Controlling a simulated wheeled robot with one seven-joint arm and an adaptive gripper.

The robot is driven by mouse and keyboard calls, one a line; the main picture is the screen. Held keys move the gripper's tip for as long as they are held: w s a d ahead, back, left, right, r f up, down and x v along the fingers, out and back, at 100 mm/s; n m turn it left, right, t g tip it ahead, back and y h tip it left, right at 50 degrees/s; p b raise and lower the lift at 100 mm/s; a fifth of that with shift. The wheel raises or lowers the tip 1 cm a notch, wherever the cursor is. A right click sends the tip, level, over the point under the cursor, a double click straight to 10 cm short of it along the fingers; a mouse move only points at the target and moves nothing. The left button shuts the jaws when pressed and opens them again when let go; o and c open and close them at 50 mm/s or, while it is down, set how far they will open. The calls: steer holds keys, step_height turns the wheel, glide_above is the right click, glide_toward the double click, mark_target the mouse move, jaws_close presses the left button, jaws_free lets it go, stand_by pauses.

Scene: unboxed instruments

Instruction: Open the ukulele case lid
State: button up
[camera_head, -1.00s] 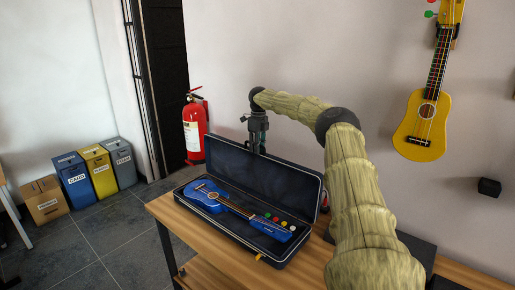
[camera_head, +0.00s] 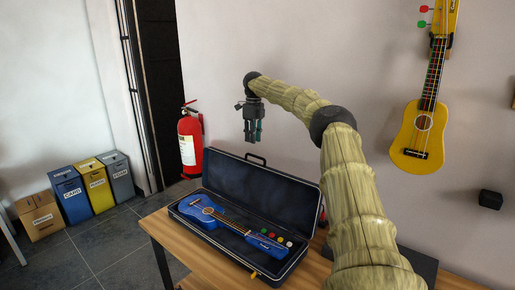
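The dark ukulele case (camera_head: 185,212) stands on the wooden table with its lid (camera_head: 255,185) raised upright at the back. A blue ukulele (camera_head: 225,222) lies inside the case, with several small coloured round pieces beside its neck. A handle (camera_head: 256,159) shows on the lid's top edge. My gripper (camera_head: 253,139) hangs in the air above and behind the lid, fingers pointing down, apart from the case. Its fingers look slightly separated, but they are too small to tell whether they are open or shut. I see nothing held in it.
The wooden table (camera_head: 200,270) has bare room along its front. A red fire extinguisher (camera_head: 190,140) is on the wall behind the case. A yellow ukulele (camera_head: 418,135) hangs on the wall at right. Labelled bins (camera_head: 70,187) stand on the floor at left.

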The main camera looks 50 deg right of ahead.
steer(key=shift+a+r, duration=0.25)
steer(key=shift+r, duration=0.3)
steer(key=shift+c, duration=0.2)
